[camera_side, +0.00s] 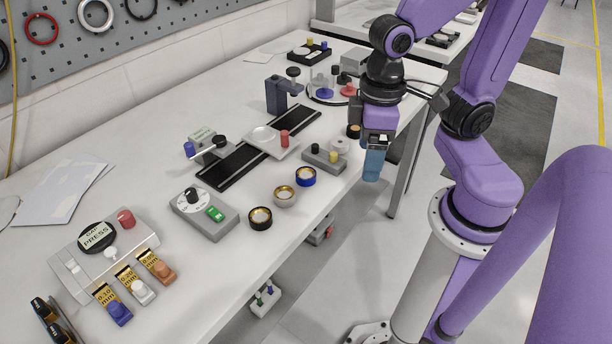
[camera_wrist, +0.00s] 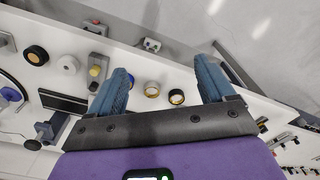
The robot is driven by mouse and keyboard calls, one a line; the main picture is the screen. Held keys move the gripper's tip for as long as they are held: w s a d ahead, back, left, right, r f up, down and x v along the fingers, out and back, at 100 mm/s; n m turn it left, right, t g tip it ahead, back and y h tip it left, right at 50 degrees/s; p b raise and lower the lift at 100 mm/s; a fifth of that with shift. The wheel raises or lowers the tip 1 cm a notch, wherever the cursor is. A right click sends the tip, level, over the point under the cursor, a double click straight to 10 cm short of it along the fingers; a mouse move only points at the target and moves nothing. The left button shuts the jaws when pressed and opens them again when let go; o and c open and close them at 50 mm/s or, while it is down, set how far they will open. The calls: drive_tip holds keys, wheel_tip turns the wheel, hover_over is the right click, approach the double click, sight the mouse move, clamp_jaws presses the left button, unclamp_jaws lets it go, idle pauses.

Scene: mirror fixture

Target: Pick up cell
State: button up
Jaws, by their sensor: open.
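No single part is marked as the cell; three short round ring-shaped parts with gold-coloured inner rims lie in a row near the table's front edge. My gripper (camera_side: 372,172) is open and empty, with blue fingers, to the right of the rings by the table edge. It also shows in the wrist view (camera_wrist: 163,78).
A grey block with knobs (camera_side: 324,159) stands behind the blue ring. A dark rail (camera_side: 225,165) with a carriage (camera_side: 268,140), a dark post (camera_side: 278,96) and a dial box (camera_side: 204,213) stand further back. A press unit (camera_side: 104,250) is front left.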

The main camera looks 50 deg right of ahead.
drive_tip(key=w+m, duration=0.7)
drive_tip(key=m, duration=1.9)
hover_over(306, 173)
drive_tip(key=f, duration=1.1)
drive_tip(key=shift+s+a, duration=0.2)
drive_tip(key=shift+a, duration=0.15)
drive_tip(key=shift+w+d+f, duration=0.1)
drive_tip(key=shift+d+f, duration=0.1)
drive_tip(key=shift+f, duration=1.1)
drive_tip(key=shift+w+d+f, duration=0.1)
drive_tip(key=shift+d+f, duration=0.05)
drive_tip(key=shift+f, duration=1.15)
drive_tip(key=c, duration=1.2)
drive_tip(key=shift+o, duration=0.2)
drive_tip(key=shift+r, duration=0.15)
